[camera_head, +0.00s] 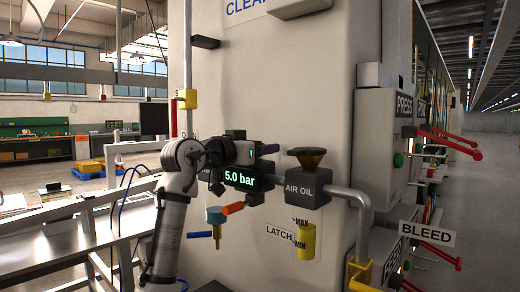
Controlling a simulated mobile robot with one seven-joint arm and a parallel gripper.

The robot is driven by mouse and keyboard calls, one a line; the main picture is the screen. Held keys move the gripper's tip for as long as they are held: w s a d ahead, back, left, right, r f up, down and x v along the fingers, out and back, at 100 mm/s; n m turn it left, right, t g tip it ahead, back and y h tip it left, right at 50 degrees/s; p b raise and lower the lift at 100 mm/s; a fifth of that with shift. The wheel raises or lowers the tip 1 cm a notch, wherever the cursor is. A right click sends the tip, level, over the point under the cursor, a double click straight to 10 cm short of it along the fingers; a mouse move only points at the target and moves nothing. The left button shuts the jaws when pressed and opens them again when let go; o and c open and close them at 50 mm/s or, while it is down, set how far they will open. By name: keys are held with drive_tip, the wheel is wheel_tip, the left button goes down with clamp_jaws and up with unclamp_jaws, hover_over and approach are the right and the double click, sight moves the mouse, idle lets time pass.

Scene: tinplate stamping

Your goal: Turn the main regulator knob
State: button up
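My gripper (266,158) is at the beige machine wall, just above a black display (239,179) that reads 5.0 bar in green. Its dark end points right, towards the wall. I cannot make out a regulator knob; the gripper and wrist cover the area above the display where one could be. The fingertips are small and dark against dark fittings, so I cannot tell whether they are apart, shut or touching anything. An orange-handled fitting (232,209) with a blue body (214,216) sits below the display.
Right of my gripper is a grey AIR OIL unit (307,190) with a dark amber top and a curved pipe (352,200). A yellow MAX/MIN gauge (306,240) is below. Red levers (436,252) stick out at right. A metal bench (60,235) stands left.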

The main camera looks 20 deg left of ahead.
drive_tip(key=o, duration=0.3)
drive_tip(key=b+v, duration=0.2)
drive_tip(key=v, duration=1.2)
drive_tip(key=shift+w+b, duration=0.1)
drive_tip(key=shift+b, duration=0.3)
